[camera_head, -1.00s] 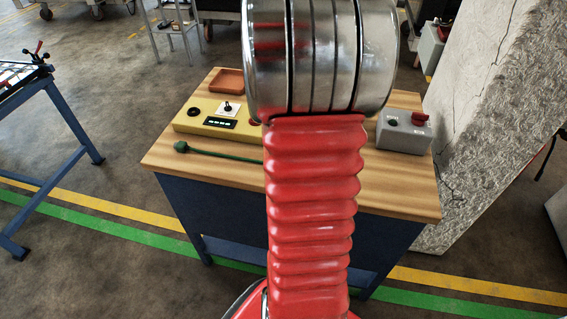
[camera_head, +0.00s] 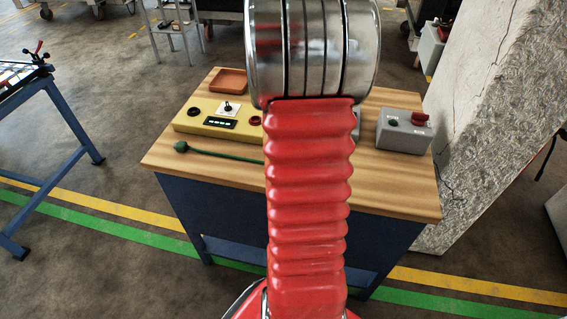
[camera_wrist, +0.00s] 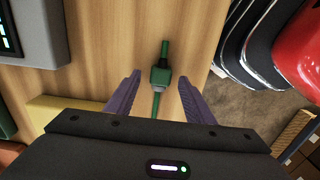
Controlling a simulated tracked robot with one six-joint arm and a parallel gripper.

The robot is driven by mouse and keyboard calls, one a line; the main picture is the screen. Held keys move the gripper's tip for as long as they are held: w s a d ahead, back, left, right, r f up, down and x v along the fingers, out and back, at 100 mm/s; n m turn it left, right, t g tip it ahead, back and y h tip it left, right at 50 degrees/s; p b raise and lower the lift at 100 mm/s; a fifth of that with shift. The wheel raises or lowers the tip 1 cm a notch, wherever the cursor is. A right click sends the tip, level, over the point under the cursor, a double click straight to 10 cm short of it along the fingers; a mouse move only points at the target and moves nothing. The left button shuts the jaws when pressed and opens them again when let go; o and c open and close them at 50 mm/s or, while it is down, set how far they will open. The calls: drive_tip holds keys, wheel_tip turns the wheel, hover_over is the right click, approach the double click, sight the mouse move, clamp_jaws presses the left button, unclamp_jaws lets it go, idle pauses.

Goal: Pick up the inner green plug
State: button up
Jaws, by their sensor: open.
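A green plug (camera_wrist: 160,75) lies on the wooden top (camera_wrist: 90,85) in the wrist view, with a thin green part running up from it and a green cable running down. My gripper (camera_wrist: 160,78) is open, its two purple fingers on either side of the plug in that view. Whether they are at its height I cannot tell. In the head view my red arm hides the gripper and this plug. A green cable (camera_head: 225,156) with a green end piece (camera_head: 181,147) shows left of the arm.
A yellow control box (camera_head: 205,120), an orange tray (camera_head: 229,81) and a grey box with a red knob (camera_head: 404,130) stand on the table. A grey box with a display (camera_wrist: 38,35) is near the plug. A leaning concrete slab (camera_head: 480,120) is at right.

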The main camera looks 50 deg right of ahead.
drive_tip(key=shift+f, duration=0.1)
idle(0.5)
clamp_jaws()
idle(0.4)
